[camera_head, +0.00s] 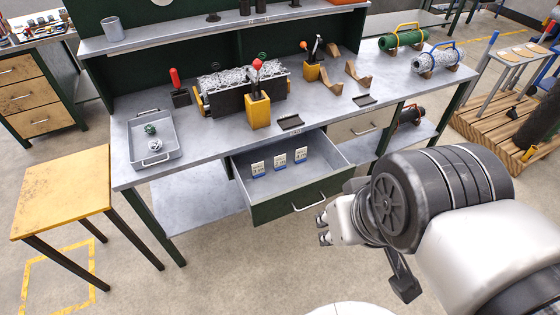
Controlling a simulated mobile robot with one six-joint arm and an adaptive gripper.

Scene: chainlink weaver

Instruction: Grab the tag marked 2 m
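Three small white tags with blue lower edges stand in the pulled-out drawer (228,160) of the workbench: a left tag (258,169), a middle tag (280,161) and a right tag (301,155). Their dark print is too small to read, so I cannot tell which is marked 2 m. My gripper (321,229) is to the right of the drawer front in the picture, near its handle (309,203), and apart from the tags. Its two fingertips show apart with nothing between them.
The workbench (215,140) holds a grey tray (168,160) with small items, a yellow tool holder (258,111), a wire-mesh bundle and wooden cradles. Green and silver mesh rolls lie at the right. A yellow-topped table (65,190) stands at left. The drawer is open above, with free room around the tags.

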